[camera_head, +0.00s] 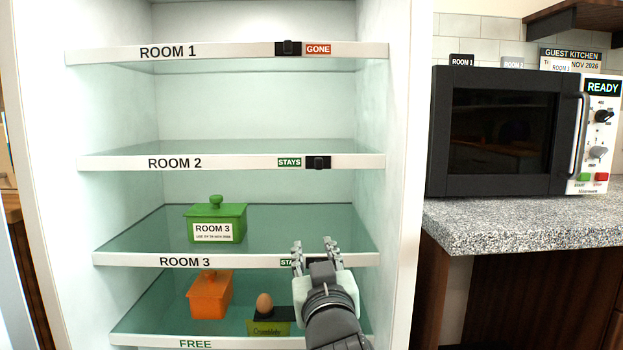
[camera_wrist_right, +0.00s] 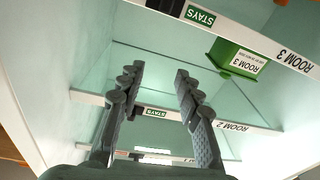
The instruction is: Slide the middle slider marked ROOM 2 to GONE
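The ROOM 2 shelf strip (camera_head: 235,163) is white, at middle height in the fridge. Its black slider (camera_head: 318,162) sits right of a green STAYS label (camera_head: 289,162). In the wrist view the ROOM 2 strip (camera_wrist_right: 232,127) shows upside down beyond the fingers, with its STAYS label (camera_wrist_right: 155,113) between them. My right gripper (camera_head: 313,246) is open and empty in front of the right part of the ROOM 3 strip (camera_head: 185,262), below the ROOM 2 slider and apart from it. It hides the ROOM 3 slider and part of that label. My left gripper is not in view.
The ROOM 1 strip (camera_head: 168,53) above has its slider (camera_head: 288,48) left of a red GONE label (camera_head: 318,49). A green pot (camera_head: 216,215), an orange pot (camera_head: 209,295) and an egg (camera_head: 264,303) stand on lower shelves. The fridge's right wall (camera_head: 395,130) is close.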

